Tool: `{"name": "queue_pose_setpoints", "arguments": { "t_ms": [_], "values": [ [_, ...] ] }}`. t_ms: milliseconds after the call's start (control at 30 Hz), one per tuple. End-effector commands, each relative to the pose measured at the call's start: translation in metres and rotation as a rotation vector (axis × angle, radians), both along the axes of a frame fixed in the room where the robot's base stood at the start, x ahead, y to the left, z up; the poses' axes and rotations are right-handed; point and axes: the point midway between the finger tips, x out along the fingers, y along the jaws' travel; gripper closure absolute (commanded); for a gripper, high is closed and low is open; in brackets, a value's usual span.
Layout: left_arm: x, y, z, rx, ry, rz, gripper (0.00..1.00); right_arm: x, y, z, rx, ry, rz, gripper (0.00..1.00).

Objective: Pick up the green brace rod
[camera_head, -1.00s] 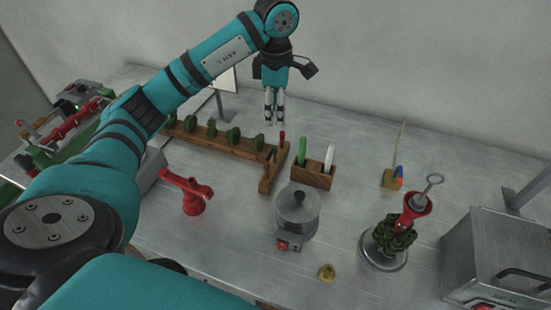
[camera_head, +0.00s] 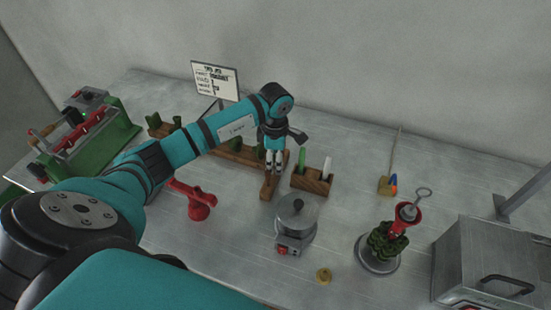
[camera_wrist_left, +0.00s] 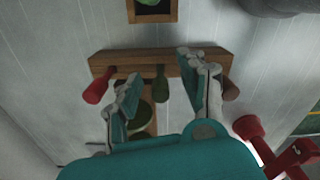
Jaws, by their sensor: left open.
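A dark green rod (camera_wrist_left: 161,84) stands in a wooden crossbar (camera_wrist_left: 135,62) in the left wrist view, between a red rod (camera_wrist_left: 97,86) and a brown rod (camera_wrist_left: 230,90). My left gripper (camera_wrist_left: 163,88) is open and points down over the crossbar, one finger on each side of the green rod. I cannot tell whether either finger touches it. In the head view my left gripper (camera_head: 274,171) is over the crossbar (camera_head: 268,189) and hides the green rod. A brighter green stick (camera_head: 301,161) stands in a small wooden holder (camera_head: 311,180) to the right. My right gripper is not in view.
A wooden rack (camera_head: 235,153) with green pieces runs left from the crossbar. A red clamp-like tool (camera_head: 195,199), a grey pot (camera_head: 297,216) and a red-and-green stand (camera_head: 390,238) are nearer. A metal box (camera_head: 495,262) is at right. A sign (camera_head: 216,80) stands behind.

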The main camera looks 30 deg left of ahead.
Motion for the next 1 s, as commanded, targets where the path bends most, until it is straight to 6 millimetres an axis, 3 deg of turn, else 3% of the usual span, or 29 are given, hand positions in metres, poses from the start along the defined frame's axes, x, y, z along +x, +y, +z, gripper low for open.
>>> {"name": "queue_pose_setpoints", "arguments": {
  "t_ms": [333,667,1000],
  "values": [
    [0.0,-0.0001,-0.0114,0.0,-0.001,-0.001,0.58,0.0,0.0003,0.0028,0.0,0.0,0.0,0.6],
    [-0.0001,-0.0001,-0.011,0.0,-0.001,-0.001,1.0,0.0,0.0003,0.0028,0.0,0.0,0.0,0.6],
    [-0.0012,-0.0007,-0.0116,-0.001,0.003,-0.002,1.0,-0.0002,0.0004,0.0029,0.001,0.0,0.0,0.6]
  ]
}}
